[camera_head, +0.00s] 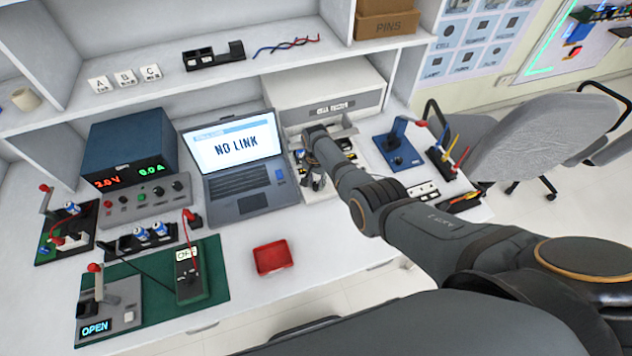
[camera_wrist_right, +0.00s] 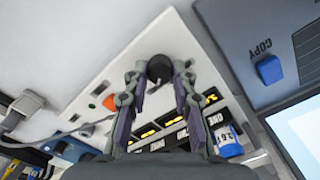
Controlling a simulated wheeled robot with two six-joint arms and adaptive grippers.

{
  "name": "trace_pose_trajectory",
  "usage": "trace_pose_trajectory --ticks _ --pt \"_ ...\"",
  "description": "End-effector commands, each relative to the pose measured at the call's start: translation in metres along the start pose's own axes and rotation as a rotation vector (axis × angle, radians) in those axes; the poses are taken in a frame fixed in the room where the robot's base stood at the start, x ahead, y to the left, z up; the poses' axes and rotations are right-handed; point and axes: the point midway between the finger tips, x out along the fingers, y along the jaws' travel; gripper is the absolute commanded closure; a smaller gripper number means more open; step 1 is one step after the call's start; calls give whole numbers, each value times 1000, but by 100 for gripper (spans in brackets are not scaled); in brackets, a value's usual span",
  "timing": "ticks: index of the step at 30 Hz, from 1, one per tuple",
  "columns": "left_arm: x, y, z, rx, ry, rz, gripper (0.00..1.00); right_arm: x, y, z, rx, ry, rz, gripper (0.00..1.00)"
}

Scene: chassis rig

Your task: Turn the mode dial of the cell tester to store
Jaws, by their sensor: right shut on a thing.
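The cell tester (camera_wrist_right: 105,75) is a pale panel with a black dial, small amber displays, an orange button and slots labelled ONE. In the head view the tester (camera_head: 318,194) lies right of the laptop, largely covered by my right arm. My right gripper (camera_wrist_right: 158,72) points down at the panel, its two fingers closed around the black mode dial (camera_wrist_right: 158,64). In the head view the right gripper (camera_head: 313,178) is small and partly hidden by its wrist. The dial's pointer and position markings cannot be read. My left gripper is not in view.
A laptop (camera_head: 240,160) reading NO LINK stands just left of the tester. A blue-and-white cell (camera_wrist_right: 228,142) sits near the right finger. A blue device (camera_head: 398,150) stands to the right. A red tray (camera_head: 272,257) lies in front, with clear table around it.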

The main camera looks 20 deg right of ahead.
Motion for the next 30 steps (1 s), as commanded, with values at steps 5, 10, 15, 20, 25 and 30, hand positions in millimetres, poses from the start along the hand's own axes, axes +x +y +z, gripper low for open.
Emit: trace_pose_trajectory --ticks 5,10,15,20,25,30 --pt "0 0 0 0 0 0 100 0 0 0 2 1 -1 100" --pt "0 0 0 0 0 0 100 0 0 0 2 1 -1 70" --pt "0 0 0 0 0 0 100 0 0 0 1 1 0 51" --pt "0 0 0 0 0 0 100 0 0 0 1 0 0 51" --pt "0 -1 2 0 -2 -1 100 -3 0 0 1 1 -1 51" --pt "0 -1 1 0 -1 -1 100 -22 -1 -1 1 2 -3 51"
